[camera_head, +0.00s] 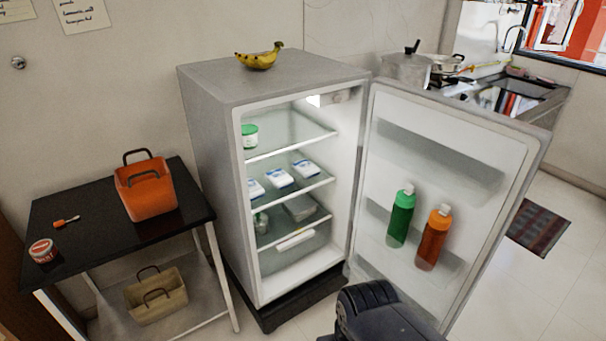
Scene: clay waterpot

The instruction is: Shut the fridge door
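The grey fridge (208,150) stands against the wall in the middle of the head view. Its door (430,165) is wide open, hinged on the right side and swung out toward the right front. The inner face of the door shows, with a green bottle (401,218) and an orange bottle (433,238) in its lower rack. A dark part of my arm shows at the bottom, in front of the door's lower edge; whether it touches the door I cannot tell. My gripper's fingers are not visible.
Bananas (259,57) lie on the fridge top. A black table (90,212) at left holds an orange basket (146,190); a tan basket (156,295) sits below. Behind the door is a counter with pots (407,70). A dark mat (538,228) lies on the floor at right.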

